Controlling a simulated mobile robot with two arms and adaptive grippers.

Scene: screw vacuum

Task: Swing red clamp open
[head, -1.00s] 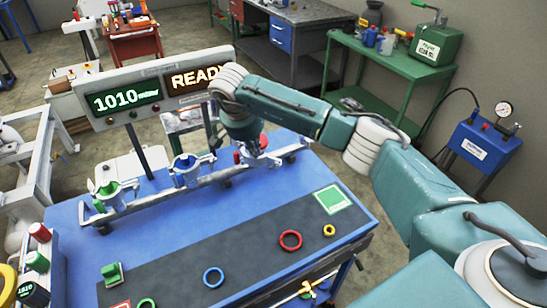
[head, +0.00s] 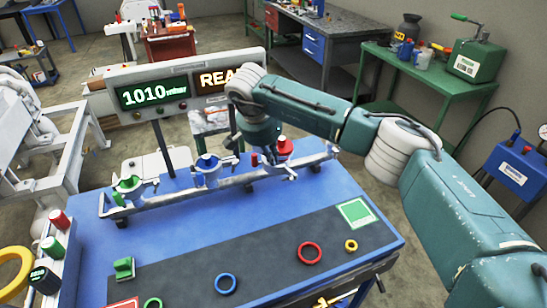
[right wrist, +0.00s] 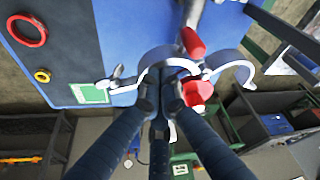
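The red clamp station is at the right end of the grey rail (head: 232,180). A red cap (head: 285,147) and a small red part (head: 254,160) show there in the head view. In the right wrist view I see a red handle (right wrist: 192,42), a red knob (right wrist: 197,92) and white curved clamp parts (right wrist: 236,72). My right gripper (right wrist: 160,93) is right at these parts, its dark fingertips close together and overlapping the nearer white curve. Whether they grip or only touch it is hidden. My left gripper is not in view.
A blue station (head: 208,165) and a green station (head: 129,185) stand on the same rail. Behind is a display (head: 155,93) reading 1010. On the dark mat lie a red ring (head: 309,253), a blue ring (head: 225,283) and a yellow ring (head: 351,245).

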